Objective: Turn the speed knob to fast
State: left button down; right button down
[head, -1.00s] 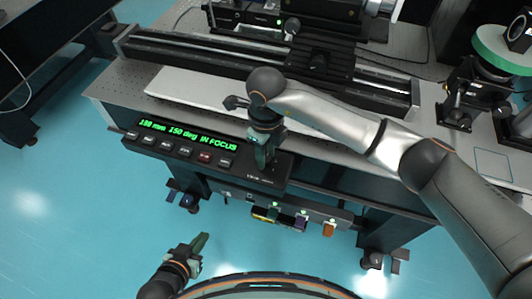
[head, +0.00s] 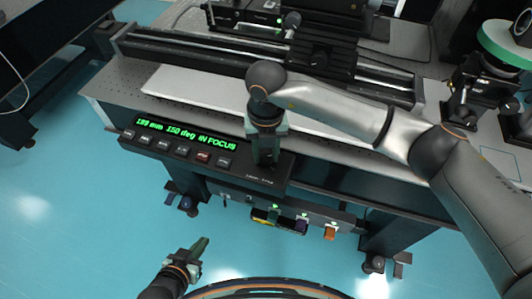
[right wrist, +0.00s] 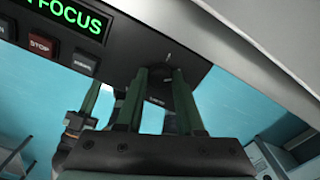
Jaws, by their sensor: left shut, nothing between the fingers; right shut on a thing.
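The control box (head: 150,151) sits along the table's front edge with a green display (head: 185,133) ending in "IN FOCUS". My right gripper (head: 266,163) reaches down to the box's right part. In the right wrist view, its two green fingers (right wrist: 162,78) are closed around the dark knob (right wrist: 163,73) on the box face. The knob is mostly hidden by the fingers, and its pointer setting cannot be read. My left gripper (head: 200,245) is shut and empty, low over the floor in front of the table.
Several buttons, one a red STOP button (right wrist: 40,44), line the box left of the knob. Behind are a light plate (head: 205,90) and a long black rail (head: 190,52). Below hangs a strip with coloured items (head: 300,224). The floor in front is clear.

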aim_at(266, 157)
jog(key=m, duration=0.6)
jog(key=shift+m+b, duration=0.3)
jog(key=m, duration=0.6)
dwell(0.4)
jog(key=c, duration=0.5)
grip_release()
notch_tip(266, 157, up, 13)
jog(key=shift+f+b, duration=0.2)
jog(key=shift+b, duration=0.2)
